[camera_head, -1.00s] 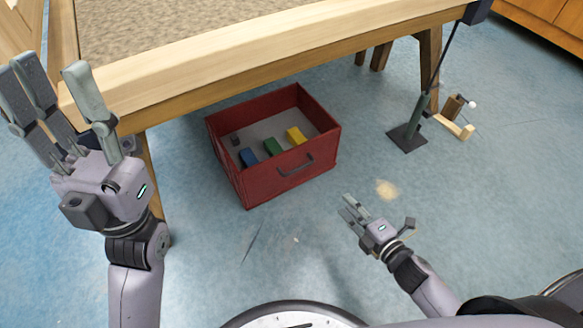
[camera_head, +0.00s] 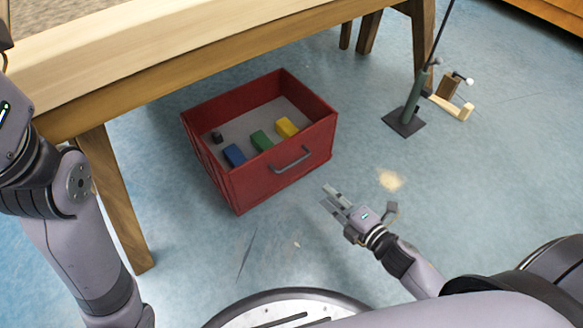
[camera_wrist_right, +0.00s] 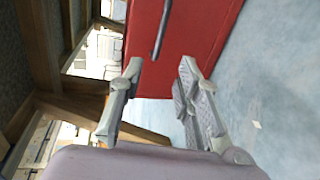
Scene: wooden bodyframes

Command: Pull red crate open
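The red crate (camera_head: 268,189) stands on the blue floor, partly under the wooden table. It holds a blue block (camera_head: 234,155), a green block (camera_head: 262,141), a yellow block (camera_head: 287,127) and a small dark block (camera_head: 217,137). A grey handle (camera_head: 291,161) is on its front wall. My right gripper (camera_head: 331,199) is open and empty, in front of the crate and apart from the handle. In the right wrist view, the open fingers (camera_wrist_right: 160,82) point at the red front wall (camera_wrist_right: 187,50) and the handle (camera_wrist_right: 161,29). My left gripper is out of view; only my left arm shows.
The wooden table (camera_head: 160,55) spans the top, with a leg (camera_head: 117,200) left of the crate. A stand with a dark square base (camera_head: 404,122) and a wooden piece (camera_head: 452,104) are at the right.

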